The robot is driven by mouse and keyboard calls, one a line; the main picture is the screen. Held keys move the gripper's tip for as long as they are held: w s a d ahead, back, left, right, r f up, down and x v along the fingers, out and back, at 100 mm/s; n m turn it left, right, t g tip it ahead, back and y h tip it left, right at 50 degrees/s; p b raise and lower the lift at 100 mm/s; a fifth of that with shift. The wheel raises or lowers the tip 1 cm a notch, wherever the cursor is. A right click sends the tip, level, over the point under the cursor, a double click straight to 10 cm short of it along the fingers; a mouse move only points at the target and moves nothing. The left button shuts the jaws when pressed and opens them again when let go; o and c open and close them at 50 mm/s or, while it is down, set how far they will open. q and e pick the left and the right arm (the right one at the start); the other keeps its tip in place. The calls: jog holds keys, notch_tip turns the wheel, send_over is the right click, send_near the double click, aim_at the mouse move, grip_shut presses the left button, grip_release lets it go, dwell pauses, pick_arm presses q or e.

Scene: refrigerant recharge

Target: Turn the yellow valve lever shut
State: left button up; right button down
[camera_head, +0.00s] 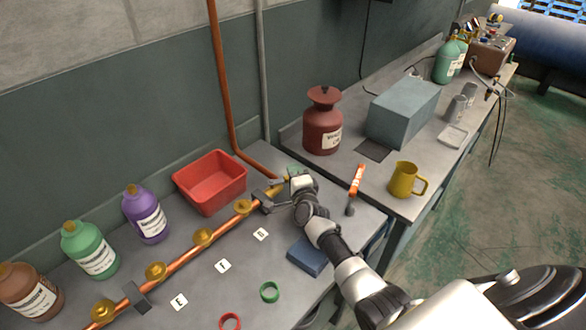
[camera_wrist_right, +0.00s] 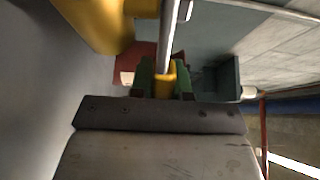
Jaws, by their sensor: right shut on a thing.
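My right gripper (camera_head: 293,172) is at the far right end of the copper pipe (camera_head: 186,259), beside the red bin. In the right wrist view its green-padded fingers are shut on a small yellow piece (camera_wrist_right: 165,84), which I take to be the yellow valve lever. In the head view a bit of yellow (camera_head: 279,184) shows at the pipe's end, and the hand hides most of the lever. A metal rod (camera_wrist_right: 169,35) passes close to the fingers in the wrist view. The lever's exact angle cannot be told. My left gripper is not in view.
Brass fittings (camera_head: 203,237) sit along the pipe, with lettered tiles (camera_head: 222,266) in front. The red bin (camera_head: 210,182) and several bottles (camera_head: 147,216) stand behind. A blue block (camera_head: 308,256) lies near my right arm. A yellow mug (camera_head: 404,179) stands on the right bench.

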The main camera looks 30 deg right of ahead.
jog(key=shift+f, duration=0.1)
dwell(0.3)
jog(key=c, duration=1.4)
grip_release()
jog(key=shift+o, duration=0.2)
jog(key=shift+v, duration=3.85)
jog(key=shift+c, duration=0.2)
